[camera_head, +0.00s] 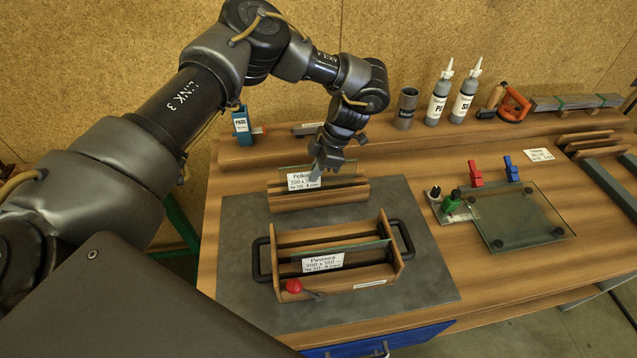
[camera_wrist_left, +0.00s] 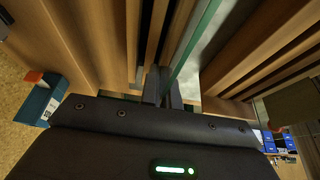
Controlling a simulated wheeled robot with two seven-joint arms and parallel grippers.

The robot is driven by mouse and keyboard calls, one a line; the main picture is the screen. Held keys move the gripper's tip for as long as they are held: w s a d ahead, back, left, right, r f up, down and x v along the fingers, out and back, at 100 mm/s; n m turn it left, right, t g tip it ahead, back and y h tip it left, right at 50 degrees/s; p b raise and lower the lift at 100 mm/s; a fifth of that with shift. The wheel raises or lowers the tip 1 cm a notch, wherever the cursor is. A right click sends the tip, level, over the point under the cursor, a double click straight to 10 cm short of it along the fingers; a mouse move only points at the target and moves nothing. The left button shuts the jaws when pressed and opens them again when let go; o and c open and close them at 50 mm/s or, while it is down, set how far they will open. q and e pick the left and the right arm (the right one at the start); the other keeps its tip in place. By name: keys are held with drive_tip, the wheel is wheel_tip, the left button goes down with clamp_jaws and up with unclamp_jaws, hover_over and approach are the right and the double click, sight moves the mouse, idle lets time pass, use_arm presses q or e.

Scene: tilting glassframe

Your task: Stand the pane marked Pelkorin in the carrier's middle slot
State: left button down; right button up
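The pane marked Pelkorin (camera_head: 292,170), clear glass with a white label, stands in a wooden rack (camera_head: 345,194) at the back of the grey mat. My left gripper (camera_head: 327,172) points down at the pane's top edge, right of the label. In the left wrist view the pane's edge (camera_wrist_left: 196,38) runs down to the fingers (camera_wrist_left: 164,88), which are close together; I cannot tell whether they grip it. The wooden carrier (camera_head: 398,262) with black handles stands in front of the rack. It holds another labelled pane (camera_head: 357,246); which slot is unclear. My right gripper is out of view.
A red knob (camera_head: 294,286) is at the carrier's front left. To the right, a glass plate (camera_head: 525,215) lies near red (camera_head: 475,174) and blue (camera_head: 511,169) clamps. A cup (camera_head: 406,108) and two bottles (camera_head: 438,100) stand behind. The mat (camera_head: 235,270) is clear left of the carrier.

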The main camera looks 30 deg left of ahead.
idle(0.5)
use_arm(q)
wheel_tip(320, 180, up, 10)
drive_tip(key=shift+r+b, duration=0.25)
drive_tip(key=shift+b, duration=0.8)
drive_tip(key=shift+w+r, duration=0.1)
drive_tip(key=s+d+r+b, duration=0.1)
drive_tip(key=s+d+r, duration=0.3)
drive_tip(key=s, duration=0.4)
drive_tip(key=s+d+r+b, duration=0.1)
drive_tip(key=s+d+r, duration=0.3)
drive_tip(key=s, duration=0.5)
drive_tip(key=shift+d, duration=1.15)
